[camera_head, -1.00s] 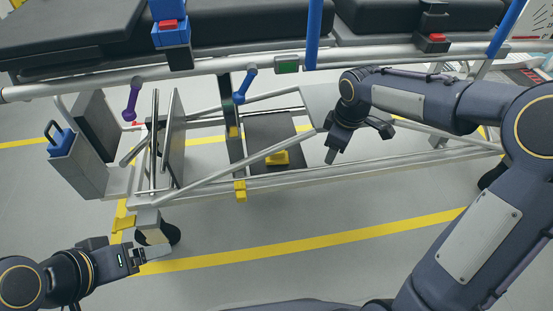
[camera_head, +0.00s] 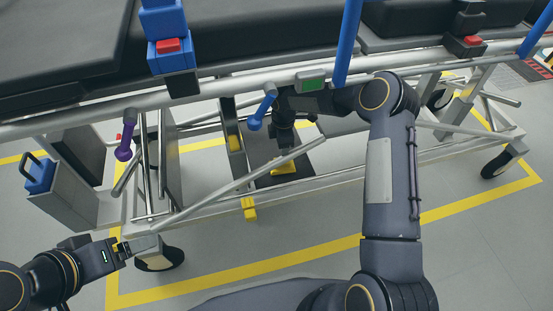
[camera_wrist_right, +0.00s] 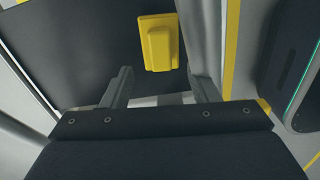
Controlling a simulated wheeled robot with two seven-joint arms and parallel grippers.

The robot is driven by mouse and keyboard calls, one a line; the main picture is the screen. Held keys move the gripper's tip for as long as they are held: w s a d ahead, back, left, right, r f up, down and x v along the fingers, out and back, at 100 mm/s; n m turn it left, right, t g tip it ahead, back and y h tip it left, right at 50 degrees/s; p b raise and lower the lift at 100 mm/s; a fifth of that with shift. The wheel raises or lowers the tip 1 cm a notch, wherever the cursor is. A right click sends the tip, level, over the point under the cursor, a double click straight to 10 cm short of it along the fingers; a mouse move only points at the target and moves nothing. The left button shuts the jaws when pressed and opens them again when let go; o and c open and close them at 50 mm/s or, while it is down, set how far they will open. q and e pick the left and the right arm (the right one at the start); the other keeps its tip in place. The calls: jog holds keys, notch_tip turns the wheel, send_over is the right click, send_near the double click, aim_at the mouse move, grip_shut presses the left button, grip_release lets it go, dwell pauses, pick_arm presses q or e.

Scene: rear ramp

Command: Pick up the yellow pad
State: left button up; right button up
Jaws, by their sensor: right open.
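The yellow pad (camera_head: 284,168) rests on a dark flat panel (camera_head: 270,183) low inside the stretcher frame. The right wrist view shows the yellow pad (camera_wrist_right: 158,42) from above, ahead of the fingertips and between their lines. My right gripper (camera_wrist_right: 163,88) is open with nothing between its fingers. In the head view my right gripper (camera_head: 285,140) is over the panel beside the pad, and its fingers are hard to make out. My left gripper (camera_head: 138,247) is low at the left, near the stretcher's front-left wheel; its finger gap is not clear.
The stretcher's silver rail (camera_head: 220,87) and black cushions lie above the pad. A diagonal silver bar (camera_head: 235,184) crosses in front of the panel. A blue lever (camera_head: 262,107) hangs near my right wrist. A yellow block (camera_head: 249,208) sits on the lower rail. The front floor is open.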

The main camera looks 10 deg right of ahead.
aim_at(282, 164)
notch_tip(282, 164, down, 8)
jog(key=b, duration=0.3)
jog(key=shift+r, duration=0.25)
jog(key=c, duration=1.1)
